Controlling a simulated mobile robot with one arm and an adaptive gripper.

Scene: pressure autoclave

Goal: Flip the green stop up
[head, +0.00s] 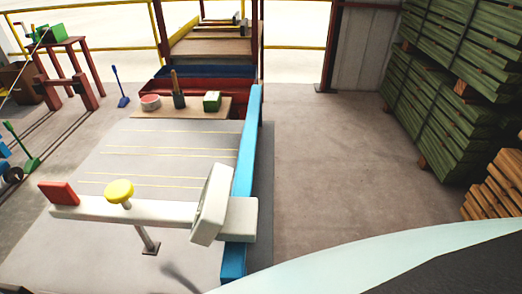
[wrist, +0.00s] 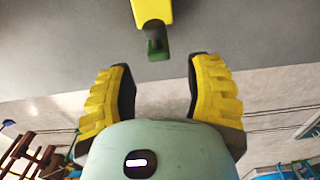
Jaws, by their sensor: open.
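In the wrist view my gripper (wrist: 162,75) is open, with its two yellow ribbed, black-lined fingers wide apart and nothing between them. A small dark green piece (wrist: 157,48), which looks like the green stop, sits at the end of a yellow part (wrist: 152,12). It lies just beyond the fingertips, close to midway between them, and no contact shows. In the head view my gripper is not visible. A green lever (head: 28,158) stands on the floor at far left there; I cannot tell whether it is the same green piece.
A blue rail (head: 242,170) edges the grey platform (head: 95,225). A pale arm with a yellow knob (head: 119,190) and a red end (head: 59,193) crosses it. Green timber stacks (head: 440,115) stand right; the middle floor is clear.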

